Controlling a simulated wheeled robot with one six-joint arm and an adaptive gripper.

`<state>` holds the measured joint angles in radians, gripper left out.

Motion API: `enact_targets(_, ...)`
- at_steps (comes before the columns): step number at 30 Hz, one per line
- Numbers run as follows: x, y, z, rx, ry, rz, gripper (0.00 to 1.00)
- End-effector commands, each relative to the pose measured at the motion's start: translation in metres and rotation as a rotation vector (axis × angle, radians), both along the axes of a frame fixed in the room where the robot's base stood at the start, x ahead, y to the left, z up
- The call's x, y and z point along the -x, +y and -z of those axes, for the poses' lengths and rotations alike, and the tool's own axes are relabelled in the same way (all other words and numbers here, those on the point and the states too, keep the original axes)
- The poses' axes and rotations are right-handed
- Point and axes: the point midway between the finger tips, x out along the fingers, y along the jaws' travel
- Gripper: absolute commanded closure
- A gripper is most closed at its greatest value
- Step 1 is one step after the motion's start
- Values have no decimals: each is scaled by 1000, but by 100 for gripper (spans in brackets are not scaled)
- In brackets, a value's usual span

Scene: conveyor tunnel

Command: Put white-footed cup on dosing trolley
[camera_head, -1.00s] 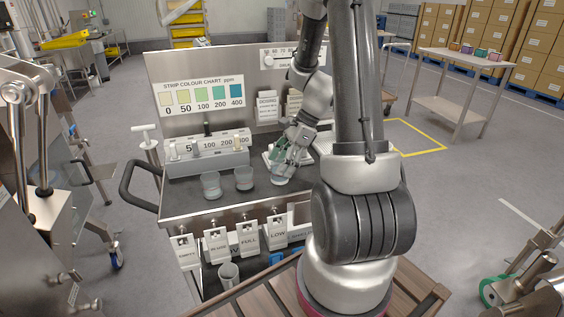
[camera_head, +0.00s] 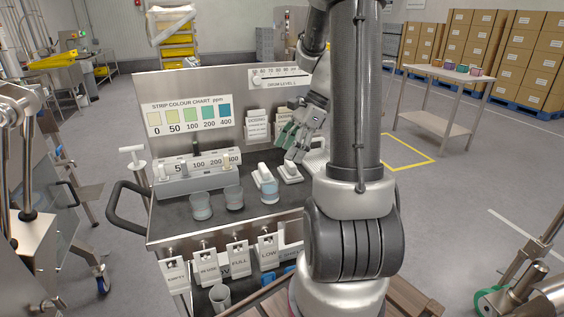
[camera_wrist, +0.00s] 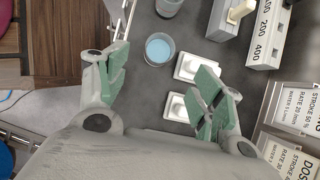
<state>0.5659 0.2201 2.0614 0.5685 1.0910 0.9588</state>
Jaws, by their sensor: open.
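A clear cup with pale blue liquid (camera_head: 269,191) stands upright on the dark top of the steel trolley (camera_head: 185,226), right of two other clear cups (camera_head: 201,207) (camera_head: 234,198). It also shows in the wrist view (camera_wrist: 159,49), seen from above. I cannot make out a white foot on any cup. My gripper (camera_head: 290,148) is open and empty, with green finger pads, above and to the right of the blue-liquid cup. In the wrist view the spread fingers (camera_wrist: 165,78) are apart from that cup.
Two small white square units (camera_wrist: 198,66) (camera_wrist: 180,105) sit beside the cup. A rack (camera_head: 200,175) and a colour chart panel (camera_head: 190,113) stand behind the cups. Cards (camera_head: 257,127) hang on the back panel. Labelled tags (camera_head: 238,258) line the trolley front above a grey cup (camera_head: 220,297).

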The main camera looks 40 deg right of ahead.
Motion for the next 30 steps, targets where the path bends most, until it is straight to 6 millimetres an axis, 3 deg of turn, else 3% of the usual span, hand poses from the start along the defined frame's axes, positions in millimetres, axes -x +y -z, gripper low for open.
enact_targets(3,4,2,-11,18,-17,-35,33)
enact_targets(7,19,23,-37,116,-98,-233,33)
enact_targets(15,95,80,-97,483,-395,-1017,33)
enact_targets(22,143,92,-113,735,-569,-1539,33)
enact_targets(30,156,92,-114,824,-617,-1714,33)
